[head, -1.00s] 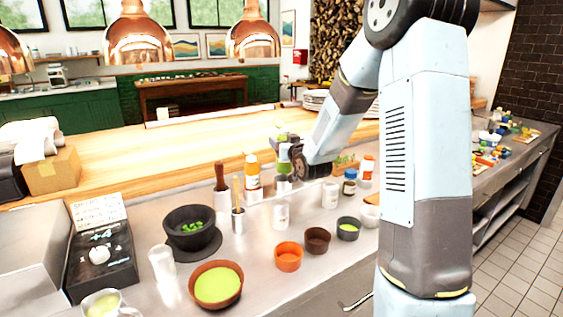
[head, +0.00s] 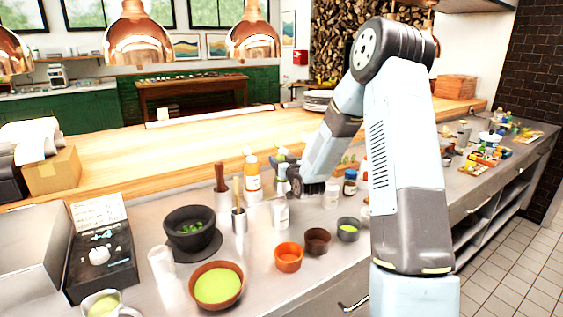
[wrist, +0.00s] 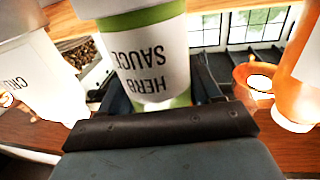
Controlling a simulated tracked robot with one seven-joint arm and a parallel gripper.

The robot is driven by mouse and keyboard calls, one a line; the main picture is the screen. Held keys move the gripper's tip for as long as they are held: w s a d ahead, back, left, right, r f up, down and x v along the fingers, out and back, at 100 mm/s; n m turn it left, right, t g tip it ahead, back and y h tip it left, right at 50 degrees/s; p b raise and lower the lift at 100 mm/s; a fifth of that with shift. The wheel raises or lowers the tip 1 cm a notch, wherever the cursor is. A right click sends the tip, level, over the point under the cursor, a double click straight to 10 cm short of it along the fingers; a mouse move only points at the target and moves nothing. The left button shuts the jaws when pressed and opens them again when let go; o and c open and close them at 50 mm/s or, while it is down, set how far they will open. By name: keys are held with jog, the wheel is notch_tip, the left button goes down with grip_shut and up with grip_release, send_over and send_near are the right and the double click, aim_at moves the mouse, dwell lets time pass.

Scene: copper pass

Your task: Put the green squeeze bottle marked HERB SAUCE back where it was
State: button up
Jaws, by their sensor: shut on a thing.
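The green and white squeeze bottle marked HERB SAUCE fills the upper middle of the wrist view (wrist: 150,55), its lettering upside down there. My gripper (wrist: 160,112) is shut on it. In the head view the bottle (head: 281,166) is small and partly hidden by my gripper (head: 296,180), which is over the back part of the steel counter. The bottle looks upright. I cannot tell whether its base touches the counter.
An orange-and-white bottle (head: 252,180) stands just left of my gripper. A white container (head: 279,213) is in front, and a blue-capped jar (head: 350,183) to the right. Bowls, including an orange one (head: 288,257), line the front. A white bottle lettered CR (wrist: 35,80) shows in the wrist view.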

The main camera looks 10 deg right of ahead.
jog(key=shift+f, duration=0.1)
jog(key=o, duration=0.8)
jog(key=s+d, duration=0.2)
jog(key=s, duration=1)
jog(key=s+a+r+m+g+h, duration=0.15)
jog(key=s+r+g, duration=0.45)
jog(key=s, duration=0.6)
jog(key=s+d+r+g+h, duration=0.1)
jog(key=s+r+g+h, duration=0.15)
jog(key=s+r, duration=0.75)
jog(key=s+g, duration=0.1)
jog(key=s, duration=0.4)
jog(key=s+a+g, duration=0.1)
jog(key=s, duration=0.4)
jog(key=s+g+y, duration=0.1)
jog(key=s, duration=0.4)
jog(key=shift+a+g, duration=0.3)
jog(key=shift+g, duration=0.05)
